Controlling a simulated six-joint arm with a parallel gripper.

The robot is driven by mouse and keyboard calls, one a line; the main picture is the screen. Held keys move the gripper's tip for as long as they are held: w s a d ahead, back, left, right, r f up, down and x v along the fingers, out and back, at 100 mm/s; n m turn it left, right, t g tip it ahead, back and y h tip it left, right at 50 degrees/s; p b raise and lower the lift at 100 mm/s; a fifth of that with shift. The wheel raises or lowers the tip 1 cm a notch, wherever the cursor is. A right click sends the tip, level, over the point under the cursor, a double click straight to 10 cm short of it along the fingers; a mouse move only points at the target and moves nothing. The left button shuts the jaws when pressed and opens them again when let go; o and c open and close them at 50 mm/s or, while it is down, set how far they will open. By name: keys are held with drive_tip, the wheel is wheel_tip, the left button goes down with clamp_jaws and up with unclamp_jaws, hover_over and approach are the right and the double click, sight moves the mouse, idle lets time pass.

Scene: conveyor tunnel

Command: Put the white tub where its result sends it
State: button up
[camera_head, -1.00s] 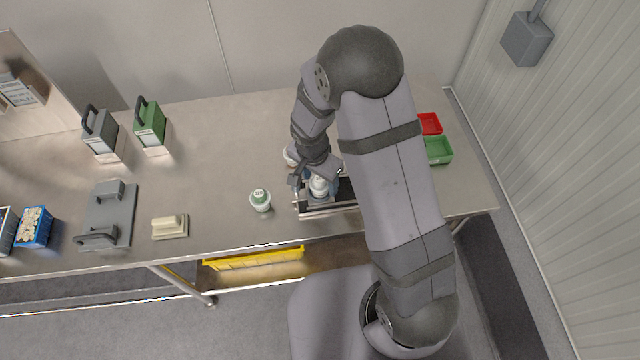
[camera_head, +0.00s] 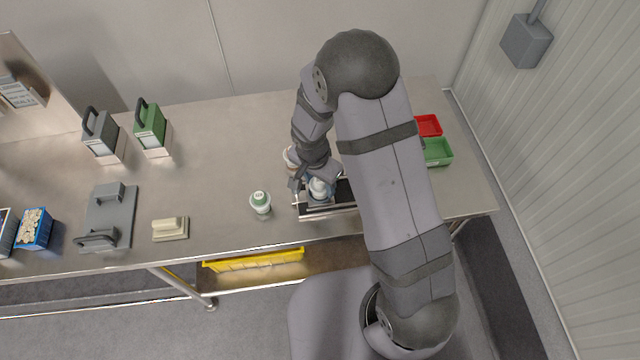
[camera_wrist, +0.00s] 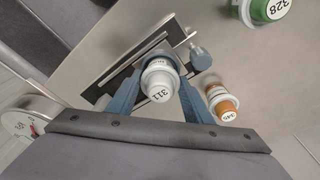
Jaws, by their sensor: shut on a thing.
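The white tub (camera_wrist: 159,85) has a white lid marked 313. In the wrist view it sits between the two blue fingers of my gripper (camera_wrist: 158,97), which is shut on it. In the head view the tub (camera_head: 319,188) shows beside the near end of my arm, at the dark-topped, metal-edged unit (camera_head: 328,211) near the table's front. I cannot tell whether the tub touches that unit. My arm hides part of the unit.
A red bin (camera_head: 430,124) and green bin (camera_head: 438,151) stand right of my arm.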

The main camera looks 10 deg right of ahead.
drive_tip(key=shift+r+b, duration=0.9)
drive_tip(key=shift+r, duration=4.1)
drive_tip(key=w+d+b, duration=0.2)
drive_tip(key=w, duration=0.8)
drive_tip(key=n+b, duration=0.3)
drive_tip(key=n, duration=0.1)
hover_over(418, 121)
drive_tip(key=s+a, duration=0.2)
drive_tip(key=s, duration=0.2)
drive_tip(key=f, duration=0.2)
drive_tip(key=shift+y, duration=0.3)
drive_tip(key=shift+a+f, duration=0.15)
drive_tip(key=shift+f, duration=2.3)
drive_tip(key=shift+a+f, duration=0.1)
drive_tip(key=shift+f, duration=2.3)
drive_tip(key=shift+f, duration=0.1)
